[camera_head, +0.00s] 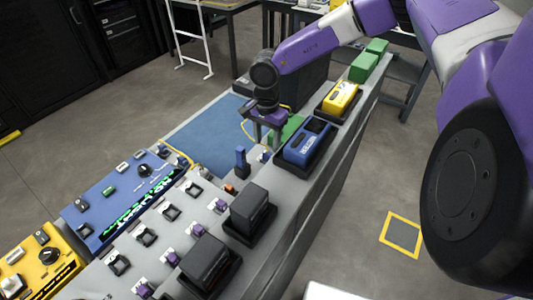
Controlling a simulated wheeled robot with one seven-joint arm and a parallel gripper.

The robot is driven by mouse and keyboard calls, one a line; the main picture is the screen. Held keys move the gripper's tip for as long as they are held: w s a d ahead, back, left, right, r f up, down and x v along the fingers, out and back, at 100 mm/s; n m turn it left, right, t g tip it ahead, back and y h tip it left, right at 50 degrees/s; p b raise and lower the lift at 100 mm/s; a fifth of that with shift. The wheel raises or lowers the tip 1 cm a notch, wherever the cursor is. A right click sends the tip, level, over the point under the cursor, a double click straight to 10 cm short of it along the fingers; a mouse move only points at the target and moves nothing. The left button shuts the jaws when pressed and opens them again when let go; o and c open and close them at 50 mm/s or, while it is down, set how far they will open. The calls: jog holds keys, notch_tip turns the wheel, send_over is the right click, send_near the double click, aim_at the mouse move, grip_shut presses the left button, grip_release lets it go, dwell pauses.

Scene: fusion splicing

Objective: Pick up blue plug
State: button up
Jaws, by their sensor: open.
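A small upright blue plug (241,162) stands on the grey bench top near the picture's middle, at the near right corner of the blue mat. My gripper (268,130) is above the bench, to the right of and a little beyond the blue plug, pointing down. It is open, and nothing shows between its fingers. Its fingertips are small and partly hidden, so the exact gap to the plug is hard to judge.
A blue device (308,143), a yellow device (341,97) and green blocks (364,68) line the bench's right edge. Black boxes (252,208) stand nearer, beside several small sockets. A blue panel (117,203) and a yellow panel (38,266) lie left. The blue mat (205,135) is mostly clear.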

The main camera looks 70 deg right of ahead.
aim_at(267, 152)
jog(key=shift+d+f+p, duration=0.15)
jog(key=shift+f+p, duration=0.4)
jog(key=shift+f, duration=2.45)
grip_shut()
